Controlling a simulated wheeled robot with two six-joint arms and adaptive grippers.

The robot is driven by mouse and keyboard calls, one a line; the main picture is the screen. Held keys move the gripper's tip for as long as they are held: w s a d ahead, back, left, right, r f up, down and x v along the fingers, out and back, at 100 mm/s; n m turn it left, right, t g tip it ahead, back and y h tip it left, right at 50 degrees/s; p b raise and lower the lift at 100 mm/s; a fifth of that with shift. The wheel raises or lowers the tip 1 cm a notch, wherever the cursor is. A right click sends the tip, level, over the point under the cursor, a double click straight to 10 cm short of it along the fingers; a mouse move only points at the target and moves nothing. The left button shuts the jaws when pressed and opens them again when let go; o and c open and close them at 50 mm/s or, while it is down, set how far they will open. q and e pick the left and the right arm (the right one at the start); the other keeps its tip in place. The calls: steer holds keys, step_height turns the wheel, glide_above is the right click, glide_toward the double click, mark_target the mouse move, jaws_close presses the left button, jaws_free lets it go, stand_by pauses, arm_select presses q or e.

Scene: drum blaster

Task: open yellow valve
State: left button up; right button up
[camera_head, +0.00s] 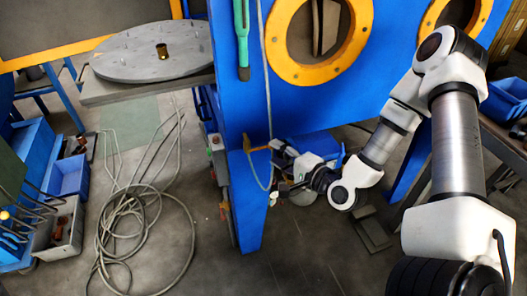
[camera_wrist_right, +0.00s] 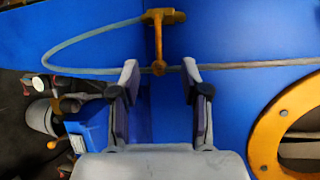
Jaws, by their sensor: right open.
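The yellow valve (camera_head: 258,149) is a small yellow-orange handle on the lower part of the blue blaster cabinet in the head view. In the right wrist view the yellow valve (camera_wrist_right: 158,42) shows as a T-shaped piece with its stem pointing down onto a grey hose. My right gripper (camera_head: 277,168) is low at the cabinet, close to the valve. In the wrist view my right gripper (camera_wrist_right: 160,76) is open and empty. The valve stem's lower end lies between and just beyond the fingertips in the picture; no contact is visible. My left gripper is not in view.
The blue cabinet (camera_head: 228,60) has yellow-ringed round openings (camera_head: 278,50). A grey round turntable (camera_head: 130,62) sticks out at the left. A coiled hose (camera_head: 122,235) lies on the floor, with blue bins (camera_head: 68,178) farther left. A grey hose (camera_wrist_right: 95,71) runs by the valve.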

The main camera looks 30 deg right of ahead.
mark_target(267, 147)
steer(key=b+x, duration=0.1)
steer(key=x, duration=0.4)
steer(key=shift+w+f, duration=0.1)
steer(key=shift+w, duration=0.05)
jaws_close()
